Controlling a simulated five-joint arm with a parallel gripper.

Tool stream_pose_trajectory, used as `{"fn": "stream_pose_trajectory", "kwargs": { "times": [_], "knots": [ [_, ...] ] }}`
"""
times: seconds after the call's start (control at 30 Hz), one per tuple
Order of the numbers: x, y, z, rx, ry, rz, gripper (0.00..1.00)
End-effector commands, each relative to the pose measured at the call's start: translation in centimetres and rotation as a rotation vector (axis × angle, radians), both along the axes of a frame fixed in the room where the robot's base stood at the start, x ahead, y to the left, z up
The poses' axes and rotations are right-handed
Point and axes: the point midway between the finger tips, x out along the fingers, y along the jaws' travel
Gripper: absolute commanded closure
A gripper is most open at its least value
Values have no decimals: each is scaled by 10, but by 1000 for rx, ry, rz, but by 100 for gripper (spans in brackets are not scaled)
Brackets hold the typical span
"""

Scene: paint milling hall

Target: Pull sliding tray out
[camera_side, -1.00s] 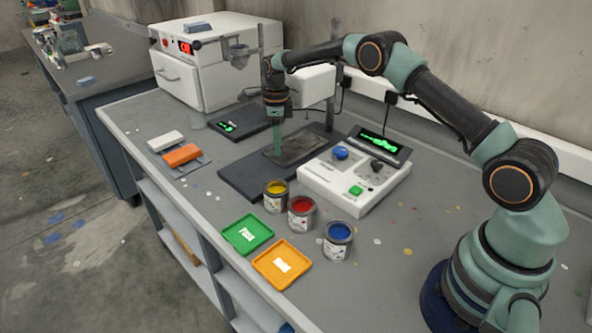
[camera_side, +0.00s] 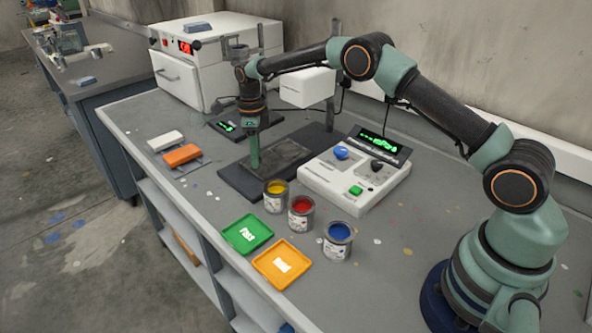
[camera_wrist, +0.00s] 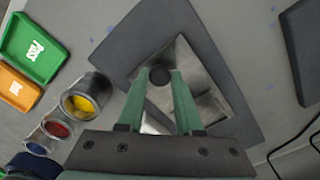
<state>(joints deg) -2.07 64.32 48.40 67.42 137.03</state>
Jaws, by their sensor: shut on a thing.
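The sliding tray (camera_side: 286,154) is a dark, worn metal plate lying on a longer dark base (camera_side: 237,180). My gripper (camera_side: 255,166) points straight down at the tray's left end. In the wrist view, my gripper's green fingers (camera_wrist: 160,78) are shut on a round dark knob (camera_wrist: 159,75) at the end of the tray (camera_wrist: 206,88). The knob is hidden behind the fingers in the side view. Bare base (camera_wrist: 122,52) shows around the tray in the wrist view.
A white control box (camera_side: 350,184) stands close to the base on the right. Open yellow (camera_side: 275,197), red (camera_side: 301,214) and blue (camera_side: 338,241) paint cans stand in front. Green (camera_side: 247,234) and orange (camera_side: 281,264) trays lie near the bench edge.

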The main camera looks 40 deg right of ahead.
Motion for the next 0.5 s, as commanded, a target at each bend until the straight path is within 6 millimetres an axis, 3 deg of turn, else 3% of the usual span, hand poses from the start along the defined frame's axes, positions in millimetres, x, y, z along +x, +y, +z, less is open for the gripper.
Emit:
{"fn": "stream_pose_trajectory", "kwargs": {
  "times": [0.03, 0.2, 0.33, 0.5],
  "knots": [
    [0, 18, 2, 0, -1, 8, 100],
    [1, 57, 2, 0, -3, 4, 100],
    [0, 70, 2, 0, -3, 1, 100],
    [0, 73, 2, 1, -4, -1, 100]
  ]
}}
